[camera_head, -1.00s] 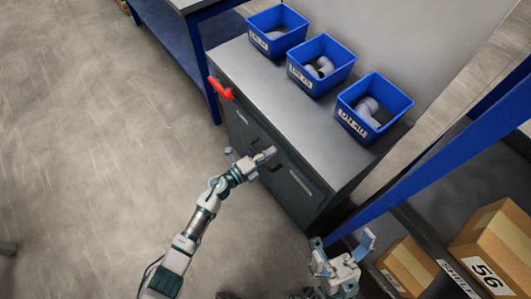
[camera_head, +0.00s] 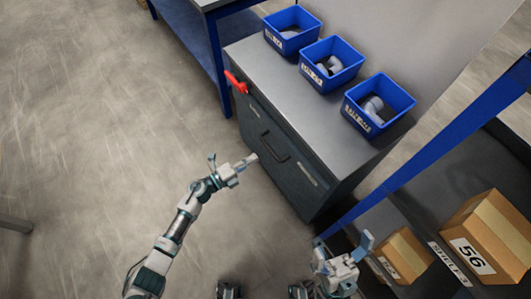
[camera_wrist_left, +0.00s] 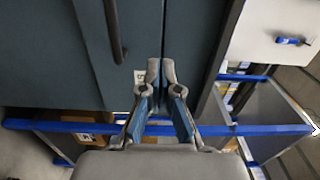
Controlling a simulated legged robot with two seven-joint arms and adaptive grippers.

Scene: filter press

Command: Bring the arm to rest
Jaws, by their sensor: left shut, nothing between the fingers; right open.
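My left arm comes in from the bottom left in the head view. Its gripper (camera_head: 246,163) is shut and empty, just in front of the grey cabinet (camera_head: 270,137), close to a dark handle and apart from it in that view. In the left wrist view the two fingers of the left gripper (camera_wrist_left: 162,82) are together, with the cabinet front and a dark handle (camera_wrist_left: 116,30) beyond them. My right gripper (camera_head: 345,254) is open and empty at the bottom, beside the blue shelf post.
Three blue bins (camera_head: 379,102) with grey parts stand on the cabinet. A red lever (camera_head: 236,83) sticks out at its left corner. A shelf (camera_head: 451,264) with cardboard boxes (camera_head: 488,238) is at the right. The floor (camera_head: 90,120) on the left is clear.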

